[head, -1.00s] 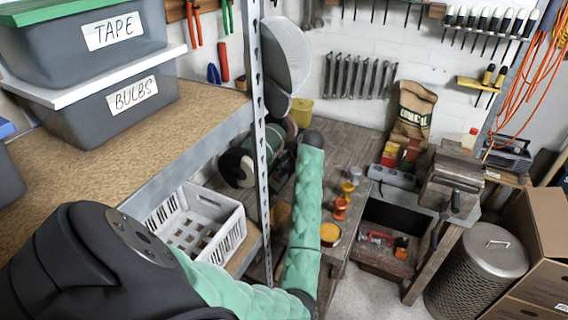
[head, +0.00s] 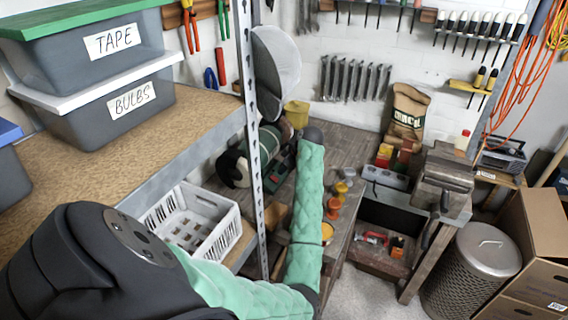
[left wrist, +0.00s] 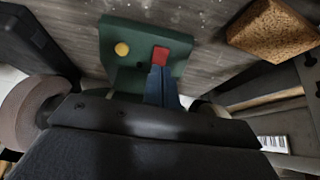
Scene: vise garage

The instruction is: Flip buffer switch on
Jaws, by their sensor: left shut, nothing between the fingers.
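The buffer (head: 263,144) is a green machine with round wheels on the bench, left of my left forearm in the head view. Its green base (left wrist: 122,36) fills the top middle of the left wrist view and carries a yellow round button (left wrist: 122,49) and a red switch (left wrist: 160,54). My left gripper (left wrist: 160,76) is shut and empty, its bluish fingers pointing at the red switch. The fingertips overlap its lower edge in the picture; I cannot tell whether they touch it. In the head view the fingers are hidden. My right gripper is not in view.
A metal shelf upright (head: 254,140) stands left of my forearm. A white basket (head: 222,240) sits on a lower shelf. Small orange cups (head: 333,208) stand right of my arm. A brown block (left wrist: 275,30) lies right of the buffer base. A vise (head: 443,180) is farther right.

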